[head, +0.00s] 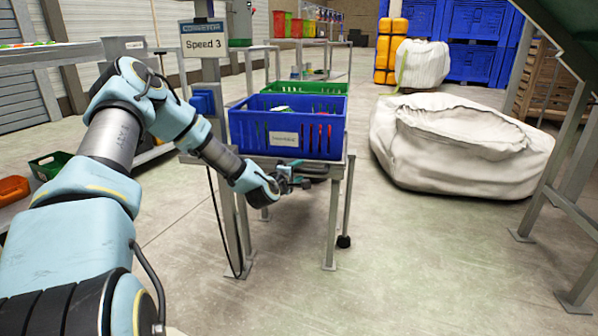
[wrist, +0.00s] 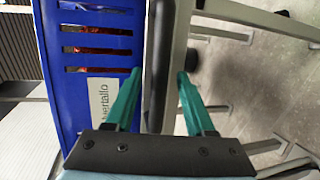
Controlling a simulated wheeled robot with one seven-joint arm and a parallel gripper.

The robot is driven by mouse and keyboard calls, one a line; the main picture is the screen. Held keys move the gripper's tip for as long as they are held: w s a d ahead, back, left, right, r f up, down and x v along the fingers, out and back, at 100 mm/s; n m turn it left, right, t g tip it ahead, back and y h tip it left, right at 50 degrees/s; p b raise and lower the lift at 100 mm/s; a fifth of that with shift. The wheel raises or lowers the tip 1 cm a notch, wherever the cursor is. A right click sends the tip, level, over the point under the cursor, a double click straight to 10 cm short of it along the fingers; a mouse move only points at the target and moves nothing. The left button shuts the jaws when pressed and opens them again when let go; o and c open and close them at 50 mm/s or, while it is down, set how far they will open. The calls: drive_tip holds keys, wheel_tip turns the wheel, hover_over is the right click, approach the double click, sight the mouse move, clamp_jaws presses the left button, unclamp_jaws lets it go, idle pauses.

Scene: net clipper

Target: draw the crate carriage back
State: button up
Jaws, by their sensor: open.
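The crate carriage (head: 325,169) is a grey metal frame with a blue crate (head: 330,140) on it, in the middle of the head view. The crate has slotted walls and a white label, and its blue side shows at left in the wrist view (wrist: 110,70). My gripper (head: 300,183) is at the carriage's front edge, below the crate's label. In the wrist view my gripper (wrist: 159,72) has its teal fingers apart. A grey and black bar (wrist: 158,50) along the carriage edge runs between them in the picture. I see no clear contact with it.
A sign post reading Speed 3 (head: 203,43) stands left of the crate. A green crate (head: 303,88) is behind it. A large white sack (head: 460,150) lies to the right, and a metal stand (head: 572,130) is at far right. The floor in front is clear.

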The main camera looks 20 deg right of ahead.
drive_tip(key=p+v, duration=0.1)
drive_tip(key=v, duration=0.9)
drive_tip(key=shift+p, duration=0.4)
drive_tip(key=s+a+m+g+y, duration=0.3)
drive_tip(key=a+m, duration=0.1)
drive_tip(key=a, duration=0.4)
drive_tip(key=s+a+m+g+y, duration=0.3)
drive_tip(key=s+a+m+y, duration=0.15)
drive_tip(key=a, duration=0.35)
drive_tip(key=s+a+r+m+g+y, duration=0.35)
drive_tip(key=s+a+r, duration=0.55)
drive_tip(key=s+a, duration=0.4)
wheel_tip(320, 180, up, 33)
drive_tip(key=n+p, duration=0.1)
drive_tip(key=p, duration=3.1)
drive_tip(key=shift+s+p, duration=0.35)
drive_tip(key=shift+s, duration=0.05)
